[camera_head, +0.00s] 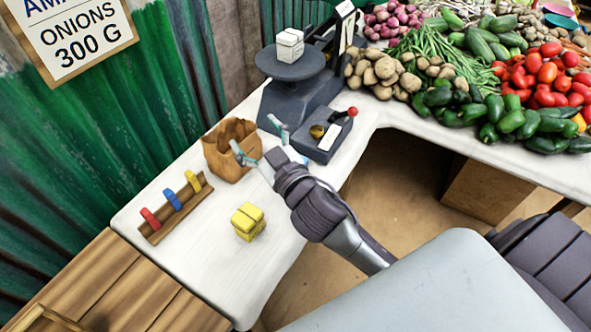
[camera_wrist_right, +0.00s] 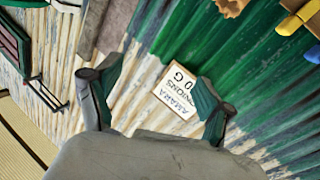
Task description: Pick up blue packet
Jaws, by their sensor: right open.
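No separate blue packet is clear to me. The one plainly blue thing is a small upright piece (camera_head: 172,199) between a red one (camera_head: 150,218) and a yellow one (camera_head: 193,181) on a wooden rack (camera_head: 159,235) at the counter's left. A yellow packet (camera_head: 248,221) lies on the counter, and a whitish packet (camera_head: 290,45) sits on the scale pan. My right gripper (camera_head: 256,137) is open above the counter, in front of the paper bag and the scale. In the wrist view its fingers (camera_wrist_right: 155,95) are spread with nothing between them. My left gripper is out of view.
A brown paper bag (camera_head: 232,150) stands behind my right gripper. The dark scale (camera_head: 300,97) and a box with a red-knobbed lever (camera_head: 327,135) are beside it. Vegetables cover the right counter. Bare counter (camera_head: 212,262) surrounds the yellow packet.

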